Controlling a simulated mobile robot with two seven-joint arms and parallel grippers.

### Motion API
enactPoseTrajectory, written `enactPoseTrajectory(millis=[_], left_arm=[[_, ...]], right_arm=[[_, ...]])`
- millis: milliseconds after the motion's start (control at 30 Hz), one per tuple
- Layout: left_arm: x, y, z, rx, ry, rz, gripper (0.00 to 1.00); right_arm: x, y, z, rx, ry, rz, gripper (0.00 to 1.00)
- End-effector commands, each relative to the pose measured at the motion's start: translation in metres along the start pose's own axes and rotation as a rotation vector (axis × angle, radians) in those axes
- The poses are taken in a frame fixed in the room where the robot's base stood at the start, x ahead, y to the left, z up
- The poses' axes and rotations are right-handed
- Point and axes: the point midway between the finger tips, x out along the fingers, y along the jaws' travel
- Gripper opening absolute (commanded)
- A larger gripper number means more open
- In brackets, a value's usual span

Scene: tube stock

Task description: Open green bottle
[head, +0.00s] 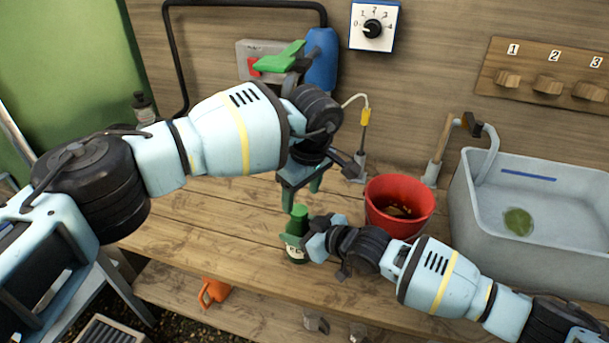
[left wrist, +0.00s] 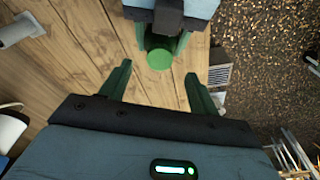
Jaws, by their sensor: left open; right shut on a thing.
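The green bottle (head: 297,256) stands upright near the front of the wooden bench, dark with a bright green cap (head: 299,212). My right gripper (head: 294,240) comes in from the right and is shut around the bottle below the cap. My left gripper (head: 301,192) points down above the cap, open and empty. In the left wrist view the round cap (left wrist: 159,58) lies ahead of the two spread green fingers of my left gripper (left wrist: 157,82), apart from them. The right gripper (left wrist: 163,38) shows at the top there. The bottle's body is mostly hidden in that view.
A red pot (head: 386,229) stands right behind my right gripper. A grey sink (head: 465,215) is at the right. Bench (head: 190,222) left of the bottle is clear. A dial (head: 373,29) is on the wall.

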Motion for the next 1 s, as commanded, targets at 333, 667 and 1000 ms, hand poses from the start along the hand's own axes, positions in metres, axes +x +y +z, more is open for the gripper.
enactPoseTrajectory(millis=[333,667,1000], left_arm=[[0.038,0.000,0.000,-0.001,-0.001,-0.001,0.61],[0.042,0.000,0.000,-0.001,0.000,0.000,0.61],[0.042,0.000,0.000,-0.001,0.000,0.000,0.22]], right_arm=[[0.000,0.000,0.000,0.000,0.000,0.000,0.00],[0.000,0.000,0.000,0.000,0.000,0.000,0.00],[0.000,0.000,0.000,0.000,0.000,0.000,0.00]])
